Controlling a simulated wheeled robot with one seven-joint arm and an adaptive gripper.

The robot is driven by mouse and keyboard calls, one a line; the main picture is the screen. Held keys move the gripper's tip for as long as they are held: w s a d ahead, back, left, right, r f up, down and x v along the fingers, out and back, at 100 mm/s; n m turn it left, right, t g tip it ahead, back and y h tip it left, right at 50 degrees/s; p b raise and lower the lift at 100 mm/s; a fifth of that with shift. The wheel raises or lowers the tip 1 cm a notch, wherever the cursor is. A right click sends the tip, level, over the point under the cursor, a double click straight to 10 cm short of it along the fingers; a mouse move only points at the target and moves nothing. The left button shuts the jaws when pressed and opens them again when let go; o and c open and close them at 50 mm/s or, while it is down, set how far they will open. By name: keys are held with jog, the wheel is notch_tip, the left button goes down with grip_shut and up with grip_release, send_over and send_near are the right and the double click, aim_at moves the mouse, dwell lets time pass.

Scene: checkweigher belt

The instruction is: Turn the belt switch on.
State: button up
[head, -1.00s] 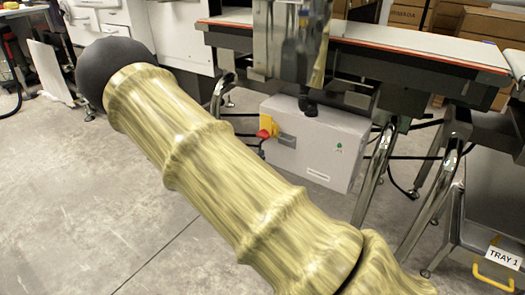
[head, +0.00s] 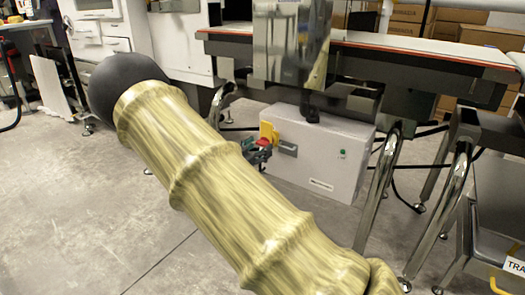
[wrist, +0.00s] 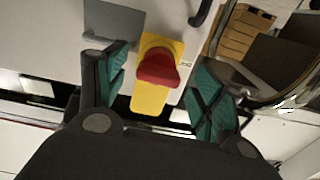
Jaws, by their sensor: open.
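The belt switch is a red knob (head: 263,143) on a yellow plate (head: 268,130), on the left side of a light grey control box (head: 318,165) under the belt. My gripper (head: 257,153) is at the knob, partly hidden behind my arm in the head view. In the wrist view, the red knob (wrist: 158,68) lies between the two open green-padded fingers of my gripper (wrist: 162,72), in front of the yellow plate (wrist: 150,98). Gaps show on both sides of the knob. I cannot tell how deep the fingertips reach around it.
A grey plate (head: 287,149) sits beside the switch, and a small green button or lamp (head: 343,154) is on the box front. The belt (head: 425,49) runs above. Shiny frame legs (head: 378,190) stand at the right. The floor (head: 85,215) at the left is clear.

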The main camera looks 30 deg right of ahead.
jog(key=shift+b+x, duration=0.4)
jog(key=shift+x, duration=0.9)
jog(key=c, duration=1.5)
jog(key=shift+o, duration=0.2)
